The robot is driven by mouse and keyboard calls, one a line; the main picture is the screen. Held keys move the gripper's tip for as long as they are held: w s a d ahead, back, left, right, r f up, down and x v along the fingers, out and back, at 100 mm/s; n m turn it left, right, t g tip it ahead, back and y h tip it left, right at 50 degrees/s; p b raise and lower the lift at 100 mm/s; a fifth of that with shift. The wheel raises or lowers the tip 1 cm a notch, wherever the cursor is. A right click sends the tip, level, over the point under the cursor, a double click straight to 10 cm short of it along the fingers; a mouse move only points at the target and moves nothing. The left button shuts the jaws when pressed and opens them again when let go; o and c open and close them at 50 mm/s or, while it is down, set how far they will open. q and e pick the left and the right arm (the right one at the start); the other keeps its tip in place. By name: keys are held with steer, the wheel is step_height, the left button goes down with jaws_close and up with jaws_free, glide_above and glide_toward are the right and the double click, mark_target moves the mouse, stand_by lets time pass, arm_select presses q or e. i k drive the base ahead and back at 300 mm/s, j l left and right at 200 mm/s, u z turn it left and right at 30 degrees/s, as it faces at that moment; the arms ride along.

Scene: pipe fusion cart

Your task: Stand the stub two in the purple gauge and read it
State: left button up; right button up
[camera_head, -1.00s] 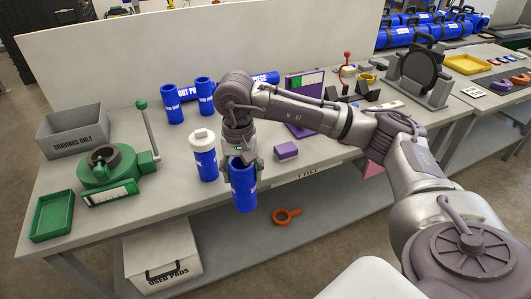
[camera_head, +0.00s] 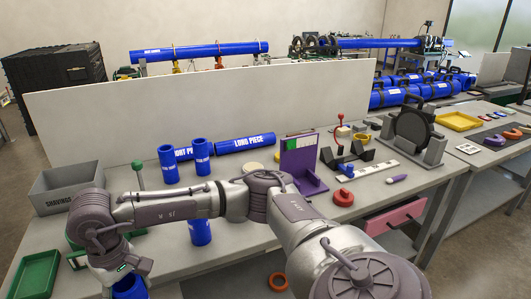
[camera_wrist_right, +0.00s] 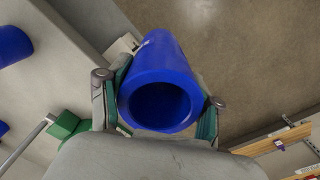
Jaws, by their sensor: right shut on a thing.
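My right gripper (camera_head: 125,277) is at the bottom left of the head view, shut on a blue stub (camera_head: 130,290). In the right wrist view the gripper (camera_wrist_right: 160,89) has its fingers on either side of this stub (camera_wrist_right: 175,60), whose open end faces the camera. The stub is off the table, with floor behind it. I cannot read a number on it. The purple gauge (camera_head: 313,180), with a green and white scale on its upright plate, stands empty on the table, well to the right of the gripper. My left gripper is out of view.
Two blue stubs (camera_head: 168,165) (camera_head: 201,158) stand at the back; another (camera_head: 200,232) is partly hidden by my arm. A grey bin (camera_head: 55,190) and green tray (camera_head: 35,273) are at left. A red knobbed piece (camera_head: 343,197) lies right of the gauge.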

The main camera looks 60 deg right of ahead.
mark_target(303, 184)
steer(key=k+l+u, duration=0.35)
steer(key=l, duration=0.25)
steer(key=k+l+u, duration=0.3)
steer(key=l, duration=0.3)
steer(key=k+l+u, duration=0.35)
steer(key=l, duration=0.15)
steer(key=k+l+u, duration=0.15)
steer(key=k+l, duration=1.4)
steer(key=k, duration=0.1)
